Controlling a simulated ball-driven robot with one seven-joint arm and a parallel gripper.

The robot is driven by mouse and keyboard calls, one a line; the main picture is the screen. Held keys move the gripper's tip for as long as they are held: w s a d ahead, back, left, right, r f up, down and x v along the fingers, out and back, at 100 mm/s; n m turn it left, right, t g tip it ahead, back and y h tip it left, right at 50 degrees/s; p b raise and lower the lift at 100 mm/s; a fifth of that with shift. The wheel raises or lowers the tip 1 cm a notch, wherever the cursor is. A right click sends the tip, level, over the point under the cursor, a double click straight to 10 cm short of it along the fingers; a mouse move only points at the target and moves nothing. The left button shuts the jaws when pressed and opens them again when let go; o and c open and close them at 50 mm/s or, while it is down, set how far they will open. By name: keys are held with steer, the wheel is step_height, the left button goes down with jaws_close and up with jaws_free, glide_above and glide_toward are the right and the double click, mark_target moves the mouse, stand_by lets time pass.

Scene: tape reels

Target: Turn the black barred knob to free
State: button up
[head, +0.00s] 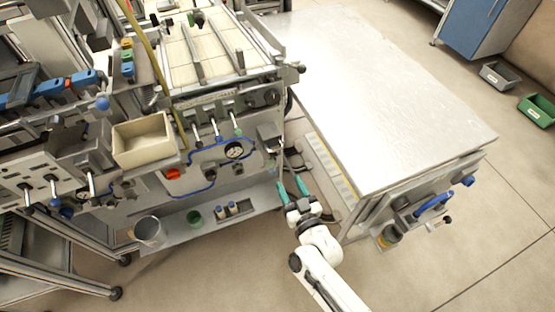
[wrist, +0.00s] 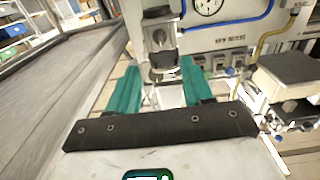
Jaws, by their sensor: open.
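My white arm reaches in from the bottom of the head view. My gripper (head: 291,186) has two teal fingers, spread apart with nothing held between them, just in front of the machine's right end. In the wrist view my gripper (wrist: 160,68) is open toward a grey fitting (wrist: 160,14) on the machine's front. A dark, roughly round part (wrist: 162,38), which may be the barred knob, sits on this fitting beyond the fingertips, with a metal piece below it. The fitting shows in the head view (head: 270,136). I cannot make out a bar or the free mark.
A large metal-topped table (head: 390,90) stands right of my gripper, leaving a narrow gap. A round gauge (head: 235,151) and blue hose are left of the fitting. Floor is clear at front.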

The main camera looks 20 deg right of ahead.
mark_target(276, 158)
steer(key=w+b, duration=0.2)
steer(key=w, duration=0.6)
steer(key=shift+w+f+b, duration=0.15)
steer(key=shift+w+b, duration=0.1)
steer(key=shift+b, duration=0.15)
steer(key=shift+w, duration=0.8)
jaws_close()
